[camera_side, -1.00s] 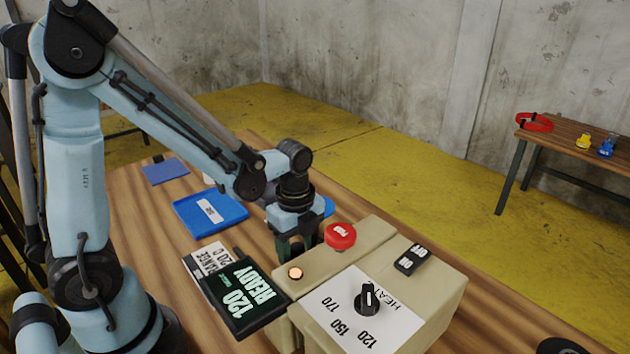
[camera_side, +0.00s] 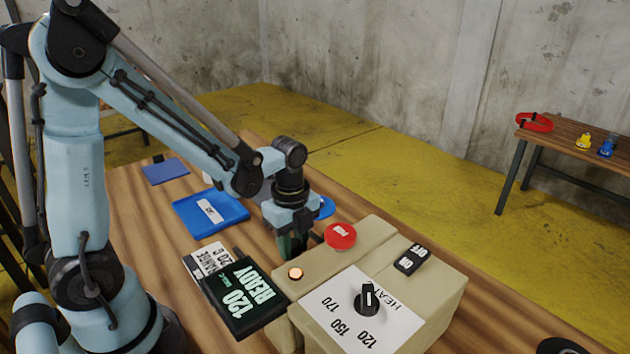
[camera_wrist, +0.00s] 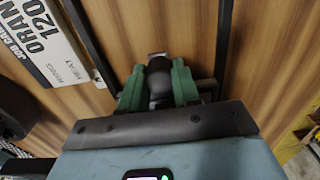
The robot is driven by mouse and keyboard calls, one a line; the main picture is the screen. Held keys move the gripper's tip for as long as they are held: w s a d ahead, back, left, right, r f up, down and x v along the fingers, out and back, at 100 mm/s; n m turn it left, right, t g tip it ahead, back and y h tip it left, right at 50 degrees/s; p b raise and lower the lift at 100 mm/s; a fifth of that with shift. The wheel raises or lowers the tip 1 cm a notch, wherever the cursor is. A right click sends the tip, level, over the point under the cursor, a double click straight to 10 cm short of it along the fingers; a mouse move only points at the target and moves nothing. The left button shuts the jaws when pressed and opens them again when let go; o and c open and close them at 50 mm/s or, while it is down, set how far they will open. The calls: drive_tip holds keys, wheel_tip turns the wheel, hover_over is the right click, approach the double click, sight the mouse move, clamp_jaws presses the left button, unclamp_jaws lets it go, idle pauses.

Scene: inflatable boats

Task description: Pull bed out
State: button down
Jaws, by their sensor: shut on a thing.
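My gripper (camera_side: 290,245) is low behind the beige machine (camera_side: 375,285), on its far left side. In the wrist view its two green fingers (camera_wrist: 158,88) are shut on a dark rounded handle (camera_wrist: 158,65) with a pale metal end. A dark rail (camera_wrist: 85,40) runs on the left of the handle and another (camera_wrist: 222,45) on the right, with wood grain between them. I take the handle to belong to the bed. The bed itself is not clearly seen; the machine and my gripper hide that spot in the side view.
The machine carries a red push button (camera_side: 340,236), an ON/OFF switch (camera_side: 412,259) and a heat dial (camera_side: 368,299). Its display (camera_side: 245,297) reads READY 120. A job card (camera_side: 206,262) lies beside it. A blue tray (camera_side: 210,211) is behind on the wooden table.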

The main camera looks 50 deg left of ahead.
drive_tip(key=a, duration=1.4)
drive_tip(key=shift+a, duration=0.1)
drive_tip(key=c, duration=0.8)
unclamp_jaws()
drive_tip(key=shift+r, duration=0.1)
wheel_tip(320, 180, up, 12)
